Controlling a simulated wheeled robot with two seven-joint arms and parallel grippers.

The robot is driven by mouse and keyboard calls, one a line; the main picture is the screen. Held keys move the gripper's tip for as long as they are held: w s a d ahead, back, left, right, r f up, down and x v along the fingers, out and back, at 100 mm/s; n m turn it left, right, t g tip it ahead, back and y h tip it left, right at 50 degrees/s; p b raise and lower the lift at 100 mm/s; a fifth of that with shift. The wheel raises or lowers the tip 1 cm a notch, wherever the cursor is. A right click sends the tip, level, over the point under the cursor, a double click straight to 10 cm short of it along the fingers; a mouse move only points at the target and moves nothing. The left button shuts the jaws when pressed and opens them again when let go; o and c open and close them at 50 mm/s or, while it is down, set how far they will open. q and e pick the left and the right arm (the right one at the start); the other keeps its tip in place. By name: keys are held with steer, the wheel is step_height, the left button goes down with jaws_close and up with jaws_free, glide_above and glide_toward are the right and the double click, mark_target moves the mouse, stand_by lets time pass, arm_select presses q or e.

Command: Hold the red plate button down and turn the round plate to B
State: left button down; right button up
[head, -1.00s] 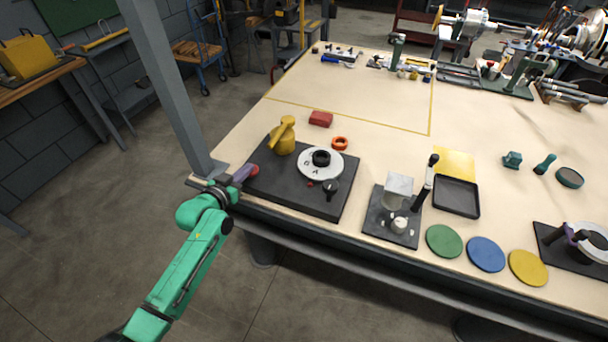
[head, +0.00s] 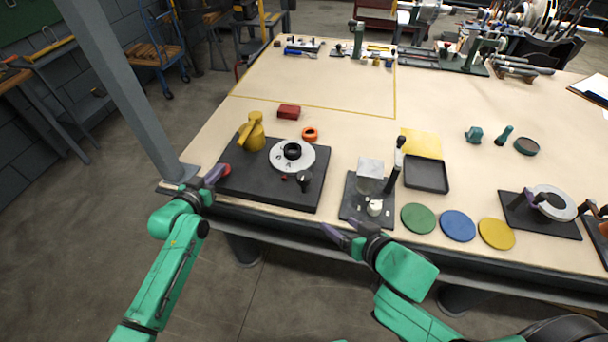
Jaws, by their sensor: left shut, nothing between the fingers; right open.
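The round plate (head: 308,160) is a white lettered disc with a black knob (head: 292,151) at its centre, lying on a black base board (head: 266,189). A letter A seems to face the near side; the other letters are too small to read surely. My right gripper (head: 343,233) is open and empty, at the table's front edge, right of and nearer than the board.
On the board are a yellow lever part (head: 251,133), a small red dot (head: 284,178) and a black knob (head: 304,180). A fixture with a tall black lever (head: 395,168) stands right, behind my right gripper. A grey post (head: 125,85) rises beyond my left arm.

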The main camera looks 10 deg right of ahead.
mark_target(305, 176)
steer(key=w+a+r+n+t+y, duration=0.1)
steer(key=w+a+r+n+t, duration=0.1)
steer(key=w+r+n, duration=0.2)
step_height(305, 176, up, 3)
steer(key=shift+w+a+f, duration=0.1)
steer(key=shift+w+a, duration=0.15)
steer(key=shift+w, duration=0.05)
steer(key=x, duration=1.2)
steer(key=shift+a, duration=0.1)
jaws_close()
